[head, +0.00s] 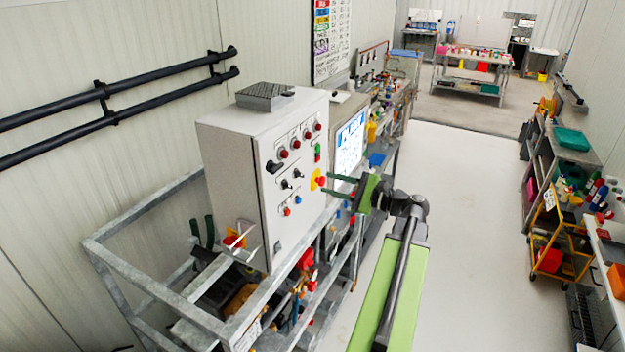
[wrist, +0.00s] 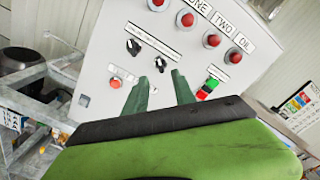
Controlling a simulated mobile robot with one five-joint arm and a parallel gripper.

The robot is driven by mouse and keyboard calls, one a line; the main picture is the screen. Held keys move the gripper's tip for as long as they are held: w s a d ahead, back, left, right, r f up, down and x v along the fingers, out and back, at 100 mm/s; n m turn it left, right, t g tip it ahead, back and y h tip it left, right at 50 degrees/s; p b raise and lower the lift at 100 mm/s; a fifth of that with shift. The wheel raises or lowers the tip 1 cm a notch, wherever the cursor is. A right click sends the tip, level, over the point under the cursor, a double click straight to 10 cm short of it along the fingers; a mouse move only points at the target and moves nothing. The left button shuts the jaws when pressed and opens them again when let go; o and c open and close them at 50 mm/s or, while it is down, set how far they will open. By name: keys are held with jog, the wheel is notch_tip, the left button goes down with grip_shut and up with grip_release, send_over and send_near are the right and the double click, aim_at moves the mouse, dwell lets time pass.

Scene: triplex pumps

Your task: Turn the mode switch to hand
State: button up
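A light grey control cabinet (head: 232,170) carries the switches on its front panel (wrist: 110,45). Two small black rotary knobs sit mid-panel: one knob (head: 285,184) and a second knob (head: 297,173). In the wrist view they are the upper-left knob (wrist: 134,46) and the lower-right knob (wrist: 161,64). Their labels are too small to read, so I cannot tell which is the mode switch or its setting. My gripper (head: 337,187) is in front of the panel, right of the knobs.
A red-and-yellow emergency stop (head: 318,180) sticks out near my gripper. Red lamps (wrist: 187,19), a red button (wrist: 115,82) and a blue button (head: 298,200) are also on the panel. A screen (head: 350,143) stands behind the cabinet. Open floor (head: 465,200) lies to the right.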

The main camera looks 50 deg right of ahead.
jog(key=v, duration=0.8)
jog(key=shift+s, duration=0.25)
